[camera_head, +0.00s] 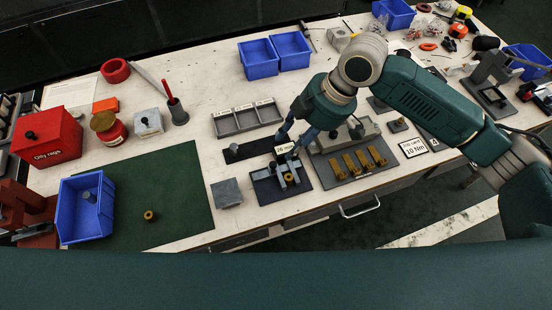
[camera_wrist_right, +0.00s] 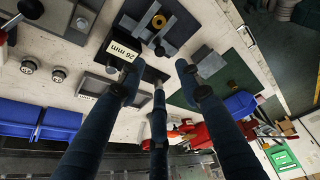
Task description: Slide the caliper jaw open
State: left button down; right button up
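A grey jaw fixture (camera_head: 270,174), which looks like the caliper, sits on a black base pad (camera_head: 265,192) near the front edge of the bench. A brass ring (camera_wrist_right: 158,20) lies by its jaws in the wrist view. I cannot tell the exact jaw gap. A "26 mm" card (camera_head: 284,148) stands behind it; the card also shows in the wrist view (camera_wrist_right: 122,50). My right gripper (camera_head: 291,146) hangs just above and behind the fixture. In the wrist view its fingers (camera_wrist_right: 160,75) are spread with nothing between them. My left gripper is not in view.
A tray with brass parts (camera_head: 343,178) stands close on the right, beside a "10 Nm" card (camera_head: 413,147). A small grey block (camera_head: 227,193) and a green mat (camera_head: 180,205) lie to the left. A grey compartment tray (camera_head: 228,125) and blue bins (camera_head: 258,60) stand behind.

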aim_at(273, 164)
jog(key=p+x, duration=0.1)
jog(key=x, duration=0.9)
jog(key=shift+a+f, duration=0.15)
jog(key=shift+a, duration=0.05)
jog(key=shift+c, duration=0.5)
